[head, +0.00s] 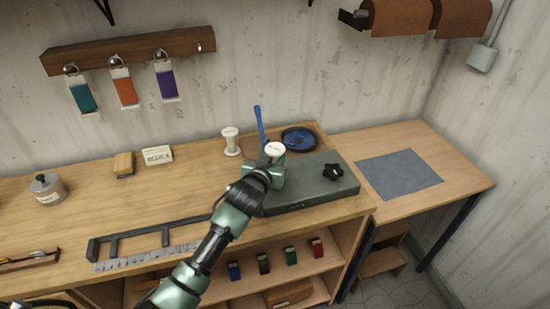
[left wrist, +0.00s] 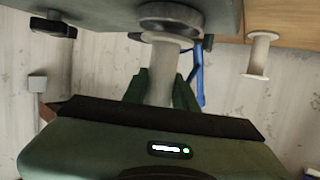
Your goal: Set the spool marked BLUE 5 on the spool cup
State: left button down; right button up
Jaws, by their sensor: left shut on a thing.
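My left gripper (head: 268,168) is shut on a white spool (head: 275,149), held upright over the grey-green block (head: 310,184). The spool's pale shaft (left wrist: 160,85) stands between the fingers in the left wrist view. A round, dark-rimmed piece that looks like the spool cup (left wrist: 170,17) is at the spool's lower end; whether they touch I cannot tell. The head view hides it behind the gripper. The mark on the held spool is too small to read. Another white spool (head: 231,141) stands on the bench, also seen in the left wrist view (left wrist: 260,55). My right gripper is out of view.
A blue upright handle (head: 259,126) and a dark dish with blue inside (head: 299,138) are behind the block. A black knob (head: 333,172) sits on its right end. A lettered card (head: 158,155) stands further left. The grey mat (head: 399,174) is bare.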

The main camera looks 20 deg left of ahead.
pick_arm(q)
jog(key=shift+f, duration=0.4)
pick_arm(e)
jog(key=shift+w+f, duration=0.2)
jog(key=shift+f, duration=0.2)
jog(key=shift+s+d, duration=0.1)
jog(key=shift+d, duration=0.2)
pick_arm(q)
jog(key=shift+r+p, duration=0.1)
jog(key=shift+p, duration=0.25)
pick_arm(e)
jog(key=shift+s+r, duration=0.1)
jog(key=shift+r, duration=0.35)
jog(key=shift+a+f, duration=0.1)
pick_arm(q)
jog(key=shift+f+b, duration=0.45)
jog(key=shift+f, duration=0.25)
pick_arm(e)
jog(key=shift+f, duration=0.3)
pick_arm(q)
jog(key=c, duration=1.4)
grip_release()
jog(key=shift+s, duration=0.1)
